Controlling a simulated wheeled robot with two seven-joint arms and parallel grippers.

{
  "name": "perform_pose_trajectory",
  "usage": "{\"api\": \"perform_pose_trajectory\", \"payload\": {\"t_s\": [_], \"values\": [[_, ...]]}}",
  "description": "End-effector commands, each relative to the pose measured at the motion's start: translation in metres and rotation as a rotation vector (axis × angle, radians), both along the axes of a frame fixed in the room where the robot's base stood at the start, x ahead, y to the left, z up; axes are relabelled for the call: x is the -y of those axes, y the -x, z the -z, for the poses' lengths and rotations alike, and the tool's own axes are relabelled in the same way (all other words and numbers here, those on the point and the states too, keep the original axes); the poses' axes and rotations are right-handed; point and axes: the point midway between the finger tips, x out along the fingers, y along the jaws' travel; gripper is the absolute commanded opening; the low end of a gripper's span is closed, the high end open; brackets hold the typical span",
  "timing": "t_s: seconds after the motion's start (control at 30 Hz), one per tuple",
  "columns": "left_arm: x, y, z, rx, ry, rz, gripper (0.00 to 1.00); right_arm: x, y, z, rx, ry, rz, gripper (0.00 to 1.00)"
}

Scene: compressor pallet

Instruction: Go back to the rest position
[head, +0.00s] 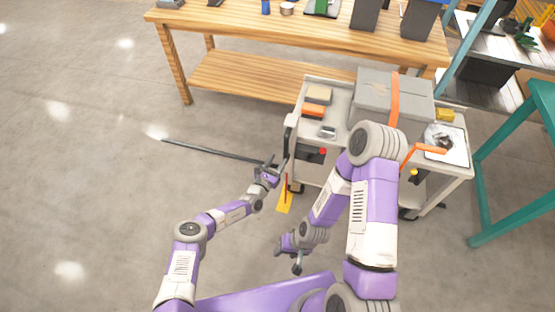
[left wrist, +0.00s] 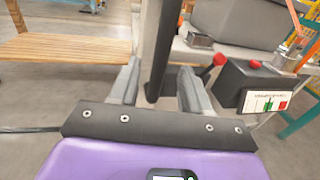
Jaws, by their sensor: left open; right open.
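My left gripper (head: 270,172) is in the head view beside the left end of a grey cart (head: 470,172). It also shows in the left wrist view (left wrist: 160,88), with its two fingers apart. A dark upright bar (left wrist: 165,45) shows between the fingers. I cannot tell whether they touch it. My right gripper (head: 288,258) is lower, over the floor in front of the cart, open with nothing visible in it. My right arm crosses in front of the cart and hides part of it.
The cart carries a large grey case (head: 370,92) and an orange box (head: 314,111). A dark rod (head: 205,149) lies on the floor at left. A wooden workbench (head: 240,25) stands behind, and a teal frame (head: 488,190) at right. The left floor is mostly clear.

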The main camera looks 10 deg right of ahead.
Motion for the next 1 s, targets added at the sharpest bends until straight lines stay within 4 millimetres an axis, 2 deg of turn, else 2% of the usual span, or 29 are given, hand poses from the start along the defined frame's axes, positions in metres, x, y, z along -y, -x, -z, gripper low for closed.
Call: {"api": "perform_pose_trajectory", "payload": {"t_s": [0.37, 0.47, 0.53, 0.57, 0.67, 0.7, 0.77, 0.8, 0.87, 0.9, 0.97, 1.0], "values": [[0.001, 0.000, 0.000, 0.000, -0.001, 0.003, 0.48, 0.000, 0.000, 0.000, 0.000, 0.000, 0.000, 0.53], [0.010, 0.008, -0.005, 0.016, -0.027, 0.058, 0.48, 0.000, 0.000, 0.000, 0.000, 0.000, 0.000, 0.53], [0.024, 0.024, -0.012, 0.043, -0.077, 0.153, 0.48, 0.000, 0.000, 0.000, 0.000, 0.000, 0.000, 0.53], [0.031, 0.034, -0.014, 0.060, -0.109, 0.210, 0.48, 0.000, 0.000, 0.000, 0.000, 0.000, 0.000, 0.53], [0.050, 0.083, -0.016, 0.123, -0.263, 0.443, 0.48, 0.000, 0.000, 0.000, 0.000, 0.000, 0.000, 0.53], [0.051, 0.107, -0.013, 0.150, -0.340, 0.542, 0.48, 0.000, 0.000, 0.000, 0.000, 0.000, 0.000, 0.53], [0.046, 0.141, -0.004, 0.189, -0.465, 0.682, 0.48, 0.000, 0.000, 0.000, 0.000, 0.000, 0.000, 0.53], [0.037, 0.163, 0.003, 0.214, -0.548, 0.769, 0.48, 0.000, 0.000, 0.000, 0.000, 0.000, 0.000, 0.53], [0.018, 0.193, 0.015, 0.251, -0.675, 0.886, 0.48, 0.000, 0.000, 0.000, 0.000, 0.000, 0.000, 0.53], [0.002, 0.211, 0.022, 0.276, -0.761, 0.958, 0.48, 0.000, 0.000, 0.000, 0.000, 0.000, 0.000, 0.53], [-0.027, 0.236, 0.031, 0.314, -0.886, 1.057, 0.48, 0.000, 0.000, 0.000, 0.000, 0.000, 0.000, 0.53], [-0.048, 0.250, 0.036, 0.340, -0.967, 1.117, 0.48, 0.000, 0.000, 0.000, 0.000, 0.000, 0.000, 0.53]]}}
